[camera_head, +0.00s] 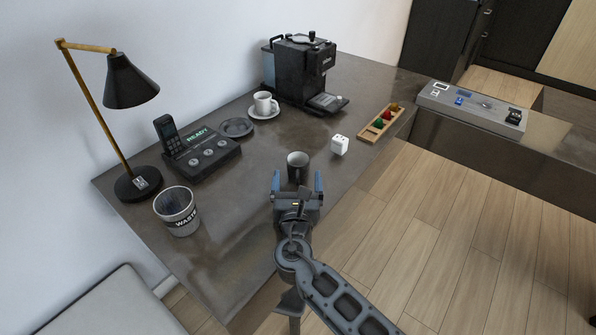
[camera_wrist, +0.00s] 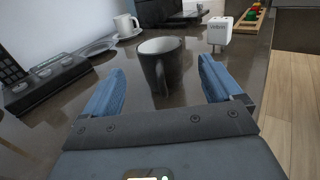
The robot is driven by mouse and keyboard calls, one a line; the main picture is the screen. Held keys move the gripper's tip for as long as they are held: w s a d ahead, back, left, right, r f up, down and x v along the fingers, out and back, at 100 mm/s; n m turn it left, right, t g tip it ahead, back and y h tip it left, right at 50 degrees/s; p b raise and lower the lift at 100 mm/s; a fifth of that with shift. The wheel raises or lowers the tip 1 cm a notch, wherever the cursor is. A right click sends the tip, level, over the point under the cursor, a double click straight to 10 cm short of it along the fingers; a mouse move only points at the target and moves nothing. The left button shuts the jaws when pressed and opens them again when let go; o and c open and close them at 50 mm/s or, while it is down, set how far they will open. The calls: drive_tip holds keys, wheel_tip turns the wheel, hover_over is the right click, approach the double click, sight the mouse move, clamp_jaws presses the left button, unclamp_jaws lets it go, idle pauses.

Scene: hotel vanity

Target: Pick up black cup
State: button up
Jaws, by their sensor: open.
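The black cup (camera_head: 297,165) stands upright on the dark desk, just beyond my gripper (camera_head: 297,182). In the wrist view the black cup (camera_wrist: 160,68) is ahead of my gripper (camera_wrist: 160,92), centred between its two blue fingers. Its handle faces the wrist camera. The fingers are spread apart, and nothing is held. The wrist view suggests the cup lies at or just past the fingertips; I cannot tell whether its near side is between them.
A white power cube (camera_head: 339,145) stands to the cup's right, and a wooden tray (camera_head: 381,123) lies beyond it. A white cup (camera_head: 264,103) on a saucer, a desk phone (camera_head: 203,155), a waste bin (camera_head: 177,212) and a coffee machine (camera_head: 300,70) stand around. The desk's right edge is near.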

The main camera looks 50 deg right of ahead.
sight(298, 171)
drive_tip(key=x, duration=0.5)
drive_tip(key=shift+w+d, duration=0.1)
drive_tip(key=shift+d, duration=0.2)
drive_tip(key=c, duration=1.1)
drive_tip(key=shift+r, duration=0.15)
